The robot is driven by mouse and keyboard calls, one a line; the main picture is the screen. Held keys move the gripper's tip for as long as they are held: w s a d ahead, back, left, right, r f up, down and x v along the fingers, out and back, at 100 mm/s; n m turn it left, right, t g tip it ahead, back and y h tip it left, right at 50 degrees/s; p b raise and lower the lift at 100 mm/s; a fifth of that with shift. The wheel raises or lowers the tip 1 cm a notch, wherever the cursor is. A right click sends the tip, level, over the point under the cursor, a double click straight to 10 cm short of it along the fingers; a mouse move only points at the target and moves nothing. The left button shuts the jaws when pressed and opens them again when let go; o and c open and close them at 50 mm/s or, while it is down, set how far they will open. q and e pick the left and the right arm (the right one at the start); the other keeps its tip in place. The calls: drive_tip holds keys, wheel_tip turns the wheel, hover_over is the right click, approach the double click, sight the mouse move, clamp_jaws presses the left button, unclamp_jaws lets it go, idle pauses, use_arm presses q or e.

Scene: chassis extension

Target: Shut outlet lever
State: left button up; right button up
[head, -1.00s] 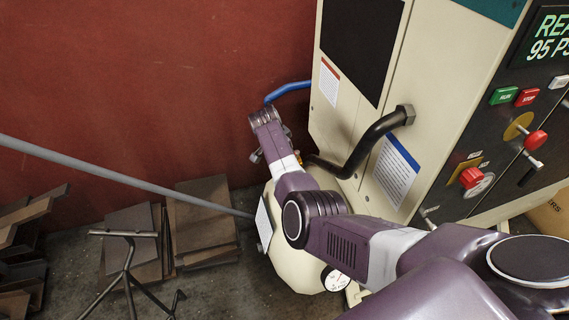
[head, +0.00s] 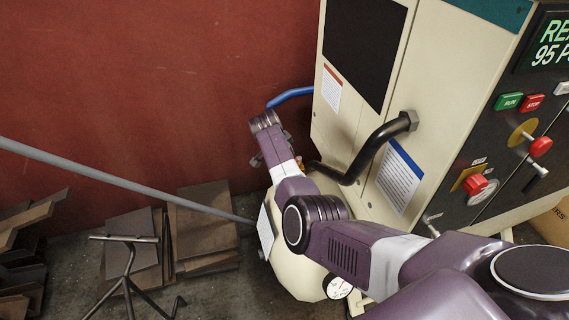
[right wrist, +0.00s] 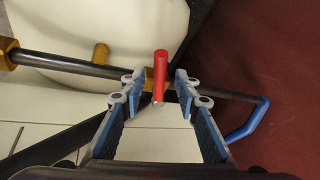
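The outlet lever (right wrist: 160,75) has a red handle and shows in the right wrist view, in front of a dark pipe (right wrist: 75,66) with brass fittings. My right gripper (right wrist: 158,92) is open, with one finger on each side of the red handle. The handle lies between the fingertips, with visible gaps on both sides. In the head view my right gripper (head: 262,160) is small beside the cream tank (head: 300,270), and the lever is hidden behind my arm. My left gripper is out of view.
A cream machine cabinet (head: 365,150) with a control panel stands to the right. A thick black pipe (head: 365,155) bends out of it near my arm. Metal plates (head: 205,225) and a stand (head: 125,265) are on the floor at left.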

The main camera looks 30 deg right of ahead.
drive_tip(key=v, duration=1.2)
